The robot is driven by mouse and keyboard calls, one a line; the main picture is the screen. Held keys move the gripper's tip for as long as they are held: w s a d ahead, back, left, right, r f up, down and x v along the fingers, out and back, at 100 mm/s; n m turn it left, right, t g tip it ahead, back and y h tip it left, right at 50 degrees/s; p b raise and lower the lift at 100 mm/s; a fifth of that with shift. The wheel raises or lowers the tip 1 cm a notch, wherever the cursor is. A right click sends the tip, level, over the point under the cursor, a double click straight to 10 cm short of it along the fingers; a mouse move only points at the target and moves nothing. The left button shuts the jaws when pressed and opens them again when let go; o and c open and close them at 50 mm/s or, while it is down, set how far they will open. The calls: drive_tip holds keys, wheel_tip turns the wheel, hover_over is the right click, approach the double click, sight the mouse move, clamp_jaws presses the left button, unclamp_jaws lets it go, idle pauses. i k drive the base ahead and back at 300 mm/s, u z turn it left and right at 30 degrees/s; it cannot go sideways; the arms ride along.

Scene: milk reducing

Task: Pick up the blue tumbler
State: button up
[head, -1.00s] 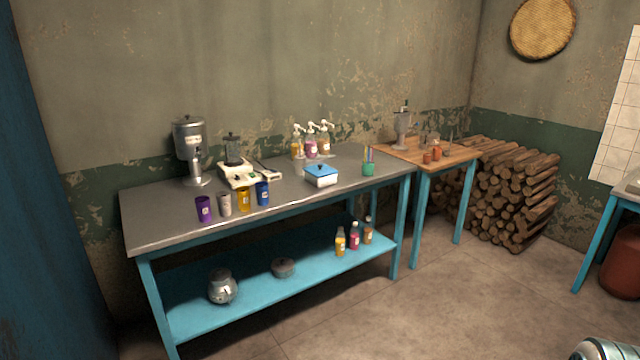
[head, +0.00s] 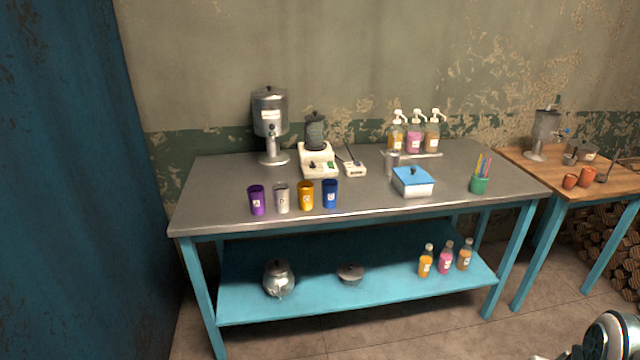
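The blue tumbler (head: 330,194) stands upright on the grey metal tabletop (head: 225,187), near its front edge. It is the rightmost in a row of tumblers. The yellow tumbler (head: 306,196) is close on its left, then a silver tumbler (head: 282,198) and a purple tumbler (head: 257,201). A part of my arm shows at the bottom right corner, well away from the tumblers. My gripper's fingers cannot be made out there.
Behind the tumblers stand a blender (head: 317,150) and a metal dispenser (head: 270,125). A blue-lidded box (head: 413,181) and a green pen cup (head: 479,184) are to the right. The lower shelf (head: 330,301) holds pots and bottles. Open floor lies in front.

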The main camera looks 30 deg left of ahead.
sight(330, 194)
drive_tip(key=u, duration=0.9)
drive_tip(key=i, duration=0.95)
drive_tip(key=u, duration=0.85)
